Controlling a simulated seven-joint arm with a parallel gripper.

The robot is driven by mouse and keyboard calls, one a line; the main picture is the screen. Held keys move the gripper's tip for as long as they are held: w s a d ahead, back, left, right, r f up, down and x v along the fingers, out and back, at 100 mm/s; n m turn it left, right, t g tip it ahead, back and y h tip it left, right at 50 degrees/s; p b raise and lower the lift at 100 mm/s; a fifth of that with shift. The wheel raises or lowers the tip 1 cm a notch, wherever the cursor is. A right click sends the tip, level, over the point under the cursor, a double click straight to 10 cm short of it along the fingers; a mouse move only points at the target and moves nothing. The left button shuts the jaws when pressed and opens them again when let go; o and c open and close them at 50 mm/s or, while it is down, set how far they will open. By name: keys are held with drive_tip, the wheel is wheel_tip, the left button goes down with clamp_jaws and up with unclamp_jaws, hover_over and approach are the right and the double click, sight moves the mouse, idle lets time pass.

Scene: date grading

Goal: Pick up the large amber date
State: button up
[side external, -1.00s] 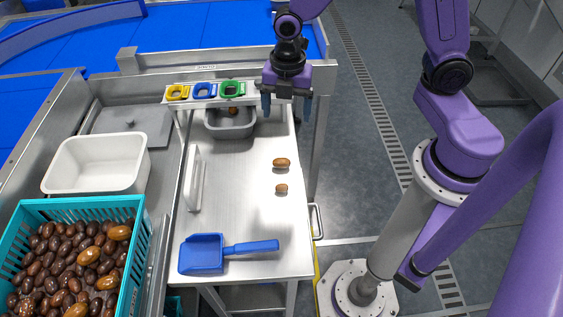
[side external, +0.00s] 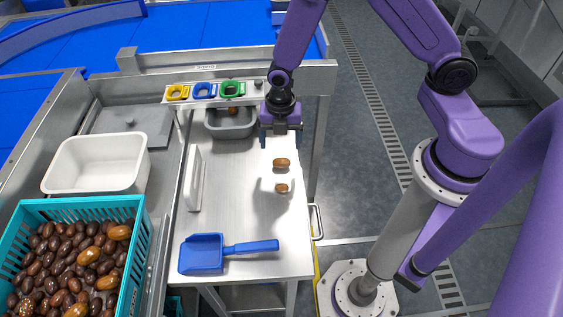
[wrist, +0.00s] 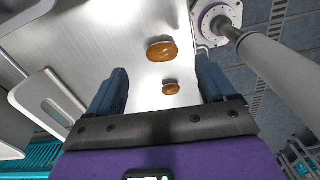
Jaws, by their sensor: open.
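The large amber date (side external: 281,162) lies on the steel table, toward its right side. A smaller amber date (side external: 281,188) lies nearer the front, apart from it. In the wrist view the large date (wrist: 162,50) and the small date (wrist: 171,88) show beyond and between the fingers. My gripper (side external: 281,140) is open and empty, above the table and a little behind the large date in the side view. Its two blue-grey fingers (wrist: 161,88) are spread wide in the wrist view. Neither finger appears to touch a date.
A blue scoop (side external: 207,254) lies at the table's front. A white upright plate (side external: 195,180) stands at the left. A grey bin (side external: 231,132) sits under a rack with yellow, blue and green rings (side external: 232,88). A teal crate (side external: 139,255) of dates and a white tub (side external: 142,165) are left.

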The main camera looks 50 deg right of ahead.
sight(281, 158)
drive_tip(key=shift+s+a+f, duration=0.1)
drive_tip(key=shift+f, duration=1.7)
drive_tip(key=shift+s+f, duration=0.1)
drive_tip(key=shift+f, duration=1.7)
drive_tip(key=c, duration=0.8)
